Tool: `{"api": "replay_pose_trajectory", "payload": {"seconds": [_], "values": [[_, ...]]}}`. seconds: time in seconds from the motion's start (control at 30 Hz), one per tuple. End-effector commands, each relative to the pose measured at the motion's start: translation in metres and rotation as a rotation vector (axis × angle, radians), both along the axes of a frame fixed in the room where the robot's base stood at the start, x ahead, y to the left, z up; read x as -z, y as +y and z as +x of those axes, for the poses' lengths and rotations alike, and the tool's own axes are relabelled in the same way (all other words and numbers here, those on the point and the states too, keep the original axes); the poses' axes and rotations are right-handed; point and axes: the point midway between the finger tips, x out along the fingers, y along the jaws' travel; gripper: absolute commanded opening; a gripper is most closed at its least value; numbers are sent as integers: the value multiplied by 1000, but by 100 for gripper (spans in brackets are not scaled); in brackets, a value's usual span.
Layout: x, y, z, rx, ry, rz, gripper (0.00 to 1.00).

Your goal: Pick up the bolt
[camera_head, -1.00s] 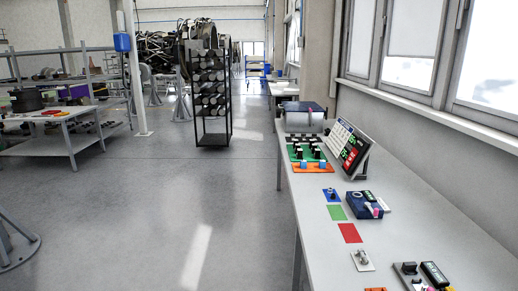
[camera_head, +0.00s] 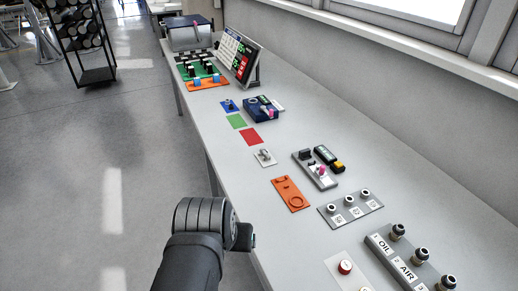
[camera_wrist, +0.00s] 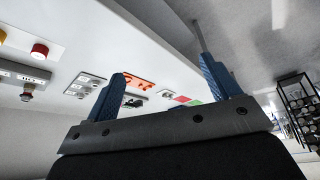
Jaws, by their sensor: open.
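I cannot tell for sure which small part is the bolt. A small metallic piece (camera_head: 264,155) sits on a white card on the bench, and a small dark piece (camera_head: 230,105) sits on a blue card farther back. My gripper (camera_head: 246,238) is at the near left edge of the bench in the head view, well short of both pieces. In the wrist view its two blue fingers (camera_wrist: 162,70) stand wide apart with nothing between them.
The long grey bench (camera_head: 350,140) carries an orange plate (camera_head: 282,194), red (camera_head: 251,137) and green (camera_head: 236,121) cards, a navy box (camera_head: 262,111), and a grey panel with OIL and AIR labels (camera_head: 405,265). A wall with windows borders the right side. Open floor lies left.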

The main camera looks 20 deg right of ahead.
Motion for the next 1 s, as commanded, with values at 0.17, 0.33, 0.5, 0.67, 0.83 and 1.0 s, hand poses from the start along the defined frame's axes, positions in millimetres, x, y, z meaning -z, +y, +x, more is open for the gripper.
{"api": "replay_pose_trajectory", "payload": {"seconds": [0.17,0.33,0.5,0.67,0.83,1.0], "values": [[-37,-29,36,118,73,41,82],[-65,-58,76,247,122,75,82],[-84,-86,125,396,142,109,82],[-92,-113,173,540,159,132,82],[-89,-139,227,683,158,131,82],[-72,-162,285,820,130,105,82]]}}
